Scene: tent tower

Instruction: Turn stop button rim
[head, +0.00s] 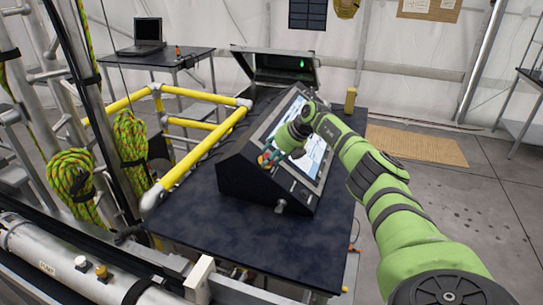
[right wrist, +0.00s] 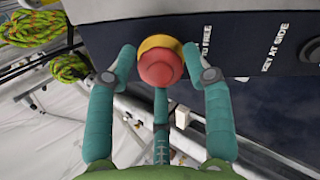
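The stop button (right wrist: 160,67) is a red mushroom head with a yellow rim (right wrist: 161,42) behind it, on the front of the dark console (head: 240,177). In the right wrist view the button sits between the fingers of my right gripper (right wrist: 158,66). In the head view my right gripper (head: 269,157) is at the console's left front edge and mostly hides the button. My left gripper is not in view.
The console stands on a dark table (head: 190,225) with a yellow rail (head: 205,150) at its left. Coiled green ropes (head: 72,180) hang further left. White lettering and a dark round part (right wrist: 311,50) are right of the button. An open case (head: 275,70) stands behind.

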